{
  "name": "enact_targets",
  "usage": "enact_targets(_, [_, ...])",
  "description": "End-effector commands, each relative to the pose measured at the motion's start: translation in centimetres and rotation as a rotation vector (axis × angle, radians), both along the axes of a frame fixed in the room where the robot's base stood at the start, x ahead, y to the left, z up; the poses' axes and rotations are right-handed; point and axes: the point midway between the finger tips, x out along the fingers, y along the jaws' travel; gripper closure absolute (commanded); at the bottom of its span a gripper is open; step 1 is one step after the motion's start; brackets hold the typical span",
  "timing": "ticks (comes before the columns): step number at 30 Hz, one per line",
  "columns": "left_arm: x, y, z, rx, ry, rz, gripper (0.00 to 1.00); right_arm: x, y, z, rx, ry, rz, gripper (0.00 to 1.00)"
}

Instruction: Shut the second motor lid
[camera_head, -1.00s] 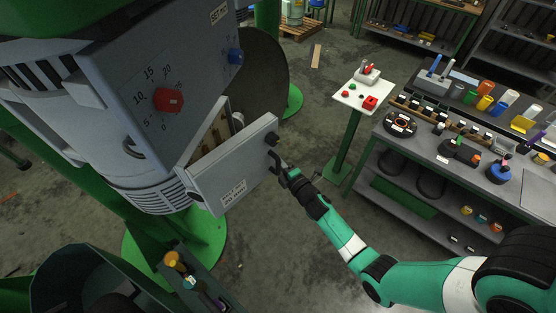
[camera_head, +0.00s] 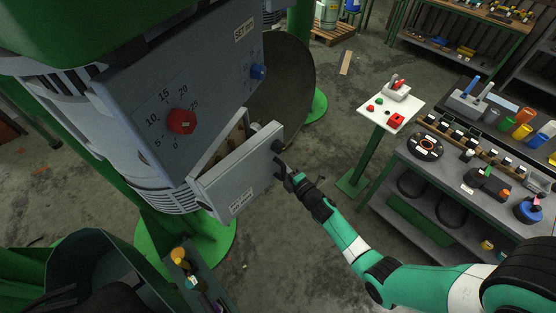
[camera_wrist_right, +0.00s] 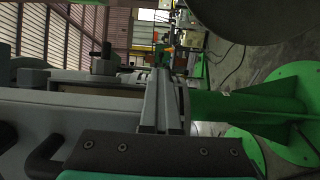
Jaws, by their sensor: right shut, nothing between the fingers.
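The second motor lid, a grey hinged panel with a label (camera_head: 238,178), stands partly open below the control face of the motor housing (camera_head: 215,85) in the head view. My left gripper is not in view.
A green stand with a white top (camera_head: 384,105) and a workbench (camera_head: 450,172) with tools stand at right. A small parts tray (camera_head: 207,290) sits below the lid. Clear floor lies between.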

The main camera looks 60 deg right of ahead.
Motion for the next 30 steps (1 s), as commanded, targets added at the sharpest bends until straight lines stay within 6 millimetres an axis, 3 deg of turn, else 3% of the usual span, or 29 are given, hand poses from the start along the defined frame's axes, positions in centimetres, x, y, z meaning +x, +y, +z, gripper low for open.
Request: enact_targets(30, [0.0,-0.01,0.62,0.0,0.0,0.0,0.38,-0.77,0.73,-0.16,0.001,0.008,0.011,1.0])
